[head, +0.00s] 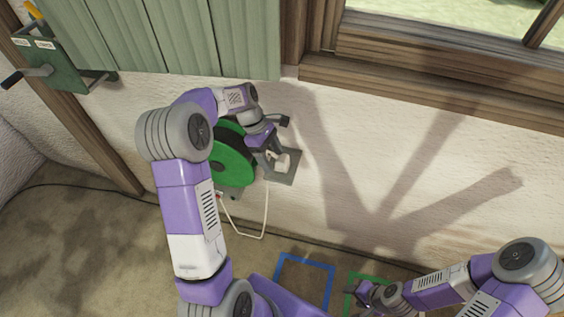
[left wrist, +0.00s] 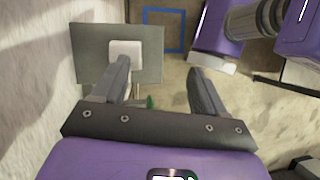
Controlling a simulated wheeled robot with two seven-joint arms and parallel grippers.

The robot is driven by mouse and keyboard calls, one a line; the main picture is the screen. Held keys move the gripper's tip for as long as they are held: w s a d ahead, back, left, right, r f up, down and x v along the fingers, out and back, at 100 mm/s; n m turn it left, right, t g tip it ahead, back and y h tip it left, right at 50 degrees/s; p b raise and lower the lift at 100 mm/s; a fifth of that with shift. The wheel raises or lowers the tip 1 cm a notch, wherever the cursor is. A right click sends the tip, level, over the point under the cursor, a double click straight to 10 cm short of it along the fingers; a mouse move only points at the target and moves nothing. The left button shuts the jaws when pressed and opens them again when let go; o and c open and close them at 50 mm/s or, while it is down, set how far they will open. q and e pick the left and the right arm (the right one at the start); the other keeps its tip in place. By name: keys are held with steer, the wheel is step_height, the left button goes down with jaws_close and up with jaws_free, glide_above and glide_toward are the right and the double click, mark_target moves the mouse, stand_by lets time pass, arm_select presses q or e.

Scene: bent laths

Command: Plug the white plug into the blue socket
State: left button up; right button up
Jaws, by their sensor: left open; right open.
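A white block, which looks like the white plug (head: 283,162), sits at a grey plate (head: 291,178) by the wall. A thin white cord (head: 266,215) loops up toward it. It also shows in the left wrist view (left wrist: 125,46). My left gripper (head: 277,158) is open at the plate; in the left wrist view (left wrist: 164,80) its left finger overlaps the block's lower edge and nothing is between the fingers. My right gripper (head: 362,292) is open and low, near the floor outlines. I cannot make out a blue socket.
A green reel (head: 232,160) stands behind my left gripper, partly hidden by the arm. A blue square outline (head: 305,260) and a green one (head: 355,277) mark the floor. A dark green box (head: 60,60) with levers hangs upper left. The wall right of the plate is clear.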

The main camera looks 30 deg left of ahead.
mark_target(282, 157)
arm_select(q)
steer(key=w, duration=0.1)
steer(key=w+a+n+t, duration=0.1)
steer(key=w, duration=0.1)
steer(key=shift+w+a+n+y, duration=0.2)
steer(key=shift+w+n+y, duration=0.1)
steer(key=shift+y, duration=0.1)
steer(key=shift+b+x, duration=0.5)
steer(key=shift+x, duration=0.7)
steer(key=shift+d, duration=0.1)
steer(key=x, duration=0.1)
steer(key=b+x, duration=0.1)
steer(key=x, duration=0.1)
steer(key=b+x, duration=0.1)
steer(key=x, duration=0.1)
steer(key=shift+w+d, duration=0.2)
steer(key=shift+w, duration=0.05)
steer(key=shift+r, duration=0.1)
